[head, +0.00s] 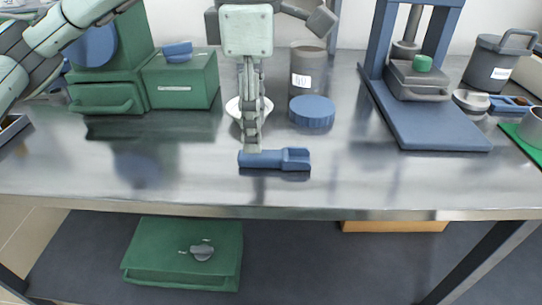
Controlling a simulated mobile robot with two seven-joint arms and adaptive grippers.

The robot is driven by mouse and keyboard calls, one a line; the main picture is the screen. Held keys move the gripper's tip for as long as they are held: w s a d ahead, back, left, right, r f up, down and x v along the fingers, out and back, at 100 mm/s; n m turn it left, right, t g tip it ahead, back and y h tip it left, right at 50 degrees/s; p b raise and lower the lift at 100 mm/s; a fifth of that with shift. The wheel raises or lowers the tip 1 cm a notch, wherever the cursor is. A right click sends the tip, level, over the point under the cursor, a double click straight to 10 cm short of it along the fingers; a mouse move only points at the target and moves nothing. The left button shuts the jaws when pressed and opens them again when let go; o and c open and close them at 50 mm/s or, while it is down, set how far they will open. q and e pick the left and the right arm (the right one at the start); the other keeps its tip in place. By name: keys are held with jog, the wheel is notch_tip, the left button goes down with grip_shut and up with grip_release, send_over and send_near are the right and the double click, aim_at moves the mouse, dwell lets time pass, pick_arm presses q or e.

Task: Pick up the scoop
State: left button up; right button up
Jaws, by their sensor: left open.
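A small blue scoop (295,159) lies on the steel table near its front edge, its handle to the left and its hollow end to the right. My left gripper (252,145) points down over the handle, its fingertips at or just above it. The fingers show nearly edge-on and cover part of the handle's upper side; I cannot tell whether they touch it. The jaws are open. My right gripper is not in view.
Behind the gripper stand a white bowl (233,108), a grey labelled canister (300,82) and a round blue lid (312,112). Green boxes (186,85) stand at left, a blue press frame (430,130) at right. The table around the scoop is clear.

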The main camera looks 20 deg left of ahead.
pick_arm(q)
notch_tip(320, 180, down, 5)
jog(key=shift+r, duration=0.2)
jog(key=c, duration=1.1)
jog(key=shift+o, duration=0.2)
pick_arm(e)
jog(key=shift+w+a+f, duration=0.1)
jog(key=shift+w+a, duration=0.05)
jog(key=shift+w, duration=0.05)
pick_arm(q)
jog(key=shift+r, duration=0.1)
jog(key=shift+r, duration=0.55)
notch_tip(320, 180, up, 3)
jog(key=shift+w+f, duration=0.1)
jog(key=shift+f, duration=0.05)
jog(key=s+a+r+p, duration=0.1)
jog(key=s+a+r, duration=0.5)
jog(key=s, duration=0.4)
jog(key=shift+a+r, duration=0.2)
jog(key=shift+r, duration=0.35)
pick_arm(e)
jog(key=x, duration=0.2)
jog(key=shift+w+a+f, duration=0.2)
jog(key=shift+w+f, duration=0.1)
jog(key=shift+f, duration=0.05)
